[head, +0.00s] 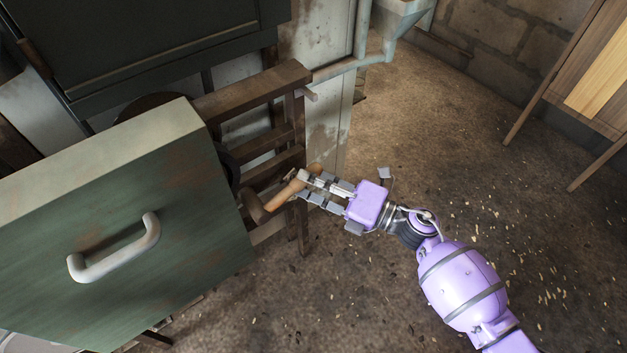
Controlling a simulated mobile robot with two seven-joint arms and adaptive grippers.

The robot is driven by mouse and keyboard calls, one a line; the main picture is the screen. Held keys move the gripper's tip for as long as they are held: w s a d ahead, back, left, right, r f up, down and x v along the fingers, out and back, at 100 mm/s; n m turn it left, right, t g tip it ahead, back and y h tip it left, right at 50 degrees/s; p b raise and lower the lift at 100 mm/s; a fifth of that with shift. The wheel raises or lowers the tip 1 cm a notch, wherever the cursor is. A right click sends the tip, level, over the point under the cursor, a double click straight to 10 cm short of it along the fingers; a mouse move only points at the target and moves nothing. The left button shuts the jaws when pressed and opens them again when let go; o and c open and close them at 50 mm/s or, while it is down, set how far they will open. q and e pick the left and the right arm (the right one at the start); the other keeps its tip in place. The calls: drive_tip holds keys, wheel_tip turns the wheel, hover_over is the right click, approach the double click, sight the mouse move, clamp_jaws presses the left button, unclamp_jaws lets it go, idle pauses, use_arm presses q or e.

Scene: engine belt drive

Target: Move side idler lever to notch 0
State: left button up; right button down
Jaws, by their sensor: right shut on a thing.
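The side idler lever (284,194) has an orange-brown wooden handle on a darker base and sticks out at the right side of the dark frame. My right gripper (303,185) is shut on the lever's handle, with its fingers around it. The handle's tip shows just past the upper finger. The notches are too small or hidden to make out, so I cannot tell which one the lever is at. My left gripper is not in view.
A green panel (150,285) with a pale handle (115,250) stands close on the left. A dark brown frame (250,92) rises behind the lever. A wooden cabinet (590,75) stands at the upper right. The speckled floor (450,130) is clear between.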

drive_tip(key=shift+r, duration=0.55)
drive_tip(key=shift+a+n+p, duration=0.1)
drive_tip(key=shift+n+p, duration=0.2)
drive_tip(key=shift+f, duration=0.1)
drive_tip(key=c, duration=1.5)
unclamp_jaws()
drive_tip(key=shift+s, duration=0.1)
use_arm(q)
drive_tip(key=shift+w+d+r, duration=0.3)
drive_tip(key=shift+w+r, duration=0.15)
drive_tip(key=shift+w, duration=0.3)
use_arm(e)
drive_tip(key=shift+o, duration=0.2)
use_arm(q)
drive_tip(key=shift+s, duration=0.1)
use_arm(e)
drive_tip(key=v, duration=1.2)
